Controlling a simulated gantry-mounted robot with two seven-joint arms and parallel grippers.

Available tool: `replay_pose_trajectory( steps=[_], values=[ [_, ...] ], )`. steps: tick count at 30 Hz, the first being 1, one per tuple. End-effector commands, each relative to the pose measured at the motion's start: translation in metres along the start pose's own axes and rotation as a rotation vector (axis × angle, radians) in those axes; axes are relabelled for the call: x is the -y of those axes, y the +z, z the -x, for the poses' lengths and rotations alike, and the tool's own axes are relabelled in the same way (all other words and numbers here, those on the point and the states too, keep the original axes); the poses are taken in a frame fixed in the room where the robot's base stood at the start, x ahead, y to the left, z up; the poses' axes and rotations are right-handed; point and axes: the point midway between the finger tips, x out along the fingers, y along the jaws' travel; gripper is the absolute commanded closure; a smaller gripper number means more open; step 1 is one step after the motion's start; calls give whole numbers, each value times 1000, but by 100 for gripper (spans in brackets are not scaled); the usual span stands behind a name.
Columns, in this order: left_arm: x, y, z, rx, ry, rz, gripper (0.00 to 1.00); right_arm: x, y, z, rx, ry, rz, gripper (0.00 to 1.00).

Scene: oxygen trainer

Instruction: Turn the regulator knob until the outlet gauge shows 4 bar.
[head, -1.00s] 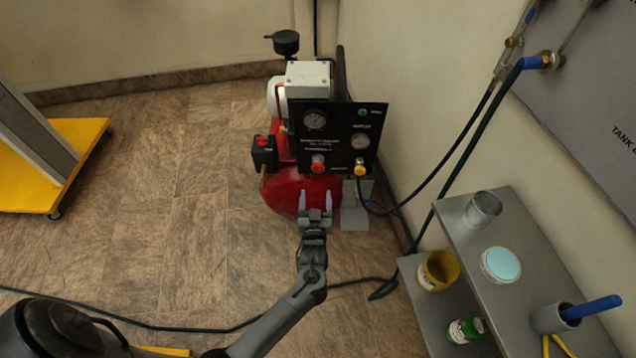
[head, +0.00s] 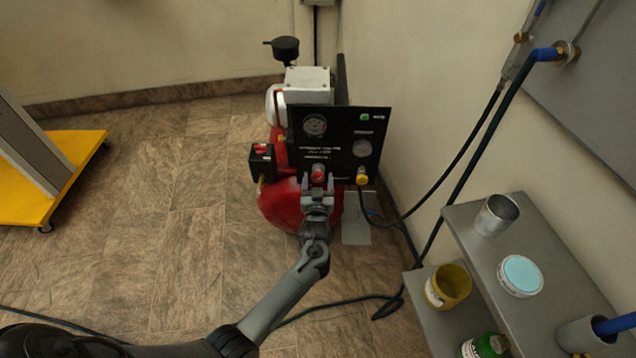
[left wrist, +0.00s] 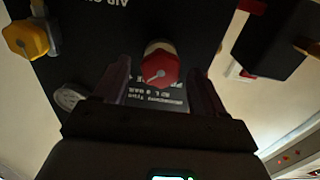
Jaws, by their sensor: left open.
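The black panel (head: 340,150) stands on the front of the red compressor. The red regulator knob (head: 318,173) is low on the panel; in the left wrist view the knob (left wrist: 159,66) shows a pale pointer line. My left gripper (head: 317,182) is open, with one finger on each side of the knob. In the left wrist view my left gripper (left wrist: 160,85) has clear gaps between both fingers and the knob. Two round gauges, one at the left (head: 314,125) and one at the right (head: 362,147), are on the panel; their readings are too small to tell. My right gripper is not in view.
A yellow knob (head: 362,176) with a hose sits right of the red one. A black box with a red switch (head: 262,152) is at the left. A grey shelf (head: 500,250) with several cans stands at the right. Hoses lie on the floor.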

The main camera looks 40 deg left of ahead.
Motion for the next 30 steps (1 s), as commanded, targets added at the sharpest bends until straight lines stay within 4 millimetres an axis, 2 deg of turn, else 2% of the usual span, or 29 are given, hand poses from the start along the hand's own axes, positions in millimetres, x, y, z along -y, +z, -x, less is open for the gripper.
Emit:
replay_pose_trajectory(
  steps=[11, 22, 30],
  values=[
    [0, 0, -5, 0, 0, 0, 29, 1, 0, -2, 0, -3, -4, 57],
    [0, 0, -5, 0, 0, 0, 84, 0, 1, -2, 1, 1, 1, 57],
    [0, -1, -5, 1, 0, -26, 85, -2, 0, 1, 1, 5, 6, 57]
  ],
)
